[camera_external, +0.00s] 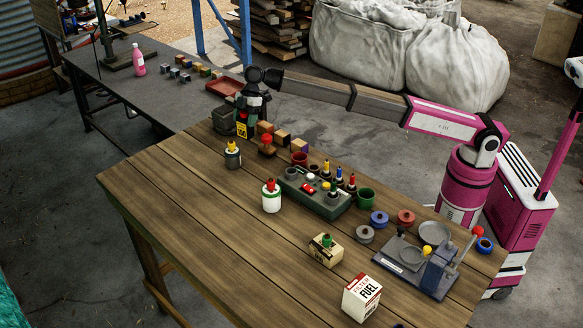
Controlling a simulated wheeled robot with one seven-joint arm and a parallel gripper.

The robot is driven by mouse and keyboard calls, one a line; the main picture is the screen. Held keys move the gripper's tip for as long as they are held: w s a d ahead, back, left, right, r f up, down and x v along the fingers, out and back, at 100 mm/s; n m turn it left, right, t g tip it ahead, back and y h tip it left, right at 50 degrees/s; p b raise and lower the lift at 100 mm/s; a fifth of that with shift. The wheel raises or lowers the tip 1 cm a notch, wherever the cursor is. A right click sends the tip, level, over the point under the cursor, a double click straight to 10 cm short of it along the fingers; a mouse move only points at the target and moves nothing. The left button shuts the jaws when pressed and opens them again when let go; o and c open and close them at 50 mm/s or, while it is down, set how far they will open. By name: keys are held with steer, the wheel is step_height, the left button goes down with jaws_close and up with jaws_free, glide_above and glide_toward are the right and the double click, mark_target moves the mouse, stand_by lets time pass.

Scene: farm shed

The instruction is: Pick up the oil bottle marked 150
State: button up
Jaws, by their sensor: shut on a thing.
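The oil bottle (243,128) with a yellow label that seems to read 150 is at the far left corner of the wooden table. It is dark, small and partly covered by my gripper. My gripper (251,108) points down over it, and its jaws are shut on the bottle. I cannot tell whether the bottle's base touches the table.
A dark bin (222,122) and several small blocks sit close to the gripper. A grey-green tray (328,206) with small bottles is mid-table. A fuel filter box (361,298) and a scale (419,268) are at the near right. The table's left front is clear.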

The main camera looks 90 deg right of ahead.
step_height(320, 180, up, 6)
steer(key=shift+f, duration=0.1)
